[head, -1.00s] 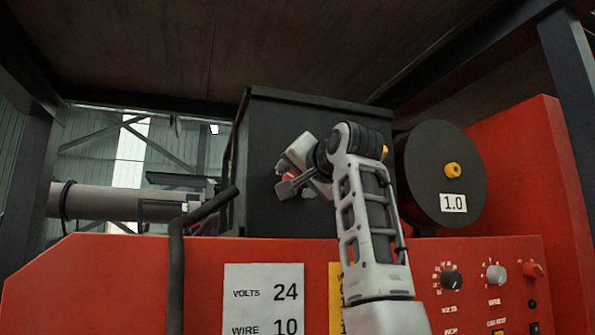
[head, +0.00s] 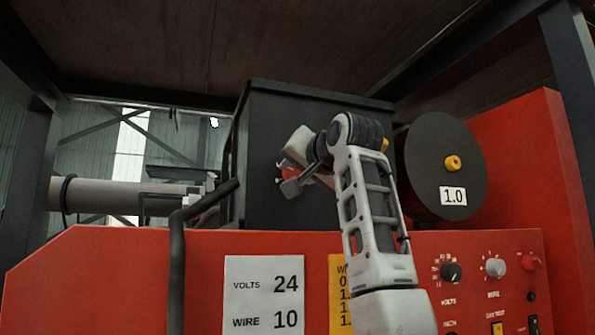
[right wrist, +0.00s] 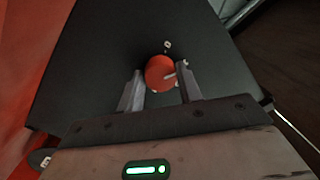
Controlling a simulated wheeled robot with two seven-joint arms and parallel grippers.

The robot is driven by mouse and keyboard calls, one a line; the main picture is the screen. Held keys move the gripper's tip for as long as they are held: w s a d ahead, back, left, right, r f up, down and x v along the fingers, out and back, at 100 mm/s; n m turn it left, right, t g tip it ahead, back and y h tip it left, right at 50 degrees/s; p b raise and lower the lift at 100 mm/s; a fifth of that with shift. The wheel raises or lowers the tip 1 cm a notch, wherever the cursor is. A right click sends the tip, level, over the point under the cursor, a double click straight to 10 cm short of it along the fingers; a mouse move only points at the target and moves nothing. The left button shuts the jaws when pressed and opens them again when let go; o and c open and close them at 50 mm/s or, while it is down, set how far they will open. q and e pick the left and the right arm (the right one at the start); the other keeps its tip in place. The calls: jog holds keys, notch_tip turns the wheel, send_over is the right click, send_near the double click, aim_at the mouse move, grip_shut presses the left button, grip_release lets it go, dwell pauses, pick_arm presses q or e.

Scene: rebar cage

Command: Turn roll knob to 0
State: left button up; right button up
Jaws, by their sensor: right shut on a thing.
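The roll knob is a round red knob with a pale pointer line on the black box face. In the right wrist view the red knob (right wrist: 160,73) sits between the two fingers of my right gripper (right wrist: 160,85). A small white mark stands on the black face just above it. In the head view my right gripper (head: 288,180) is at the front of the black box (head: 300,110), and the red knob (head: 291,173) shows partly behind its fingers. My right gripper is shut on the knob. My left gripper is not in view.
A red panel (head: 120,270) with a white card (head: 263,300) reading VOLTS 24, WIRE 10 is below. A yellow card is partly hidden by my arm. Other knobs (head: 495,268) are at lower right. A black wire roll (head: 430,150) labelled 1.0 stands right of the box.

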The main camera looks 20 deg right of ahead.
jog(key=n, duration=0.9)
jog(key=shift+r+n+g+h, duration=0.1)
jog(key=shift+n+g+h, duration=0.2)
dwell(0.5)
jog(key=o, duration=1)
jog(key=shift+s, duration=0.15)
